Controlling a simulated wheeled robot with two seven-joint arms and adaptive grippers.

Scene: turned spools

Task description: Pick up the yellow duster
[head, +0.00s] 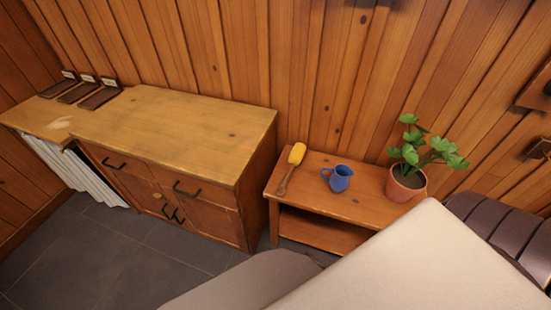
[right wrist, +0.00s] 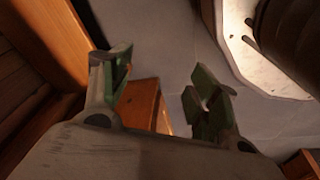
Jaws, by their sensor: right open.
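The yellow duster (head: 297,154) lies on the left part of a low wooden side table (head: 357,206). Its yellow head points to the back and its brown handle toward the front left edge. In the right wrist view my right gripper (right wrist: 163,98) is open, with green-padded fingers apart and nothing between them. The duster does not show in that view, so I cannot tell how far the gripper is from it. My left gripper is not in view.
A blue mug (head: 338,179) stands right of the duster, and a potted plant (head: 405,185) at the table's right end. A taller wooden cabinet (head: 190,135) stands to the left. Grey tiled floor (head: 110,250) is open in front of the cabinet.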

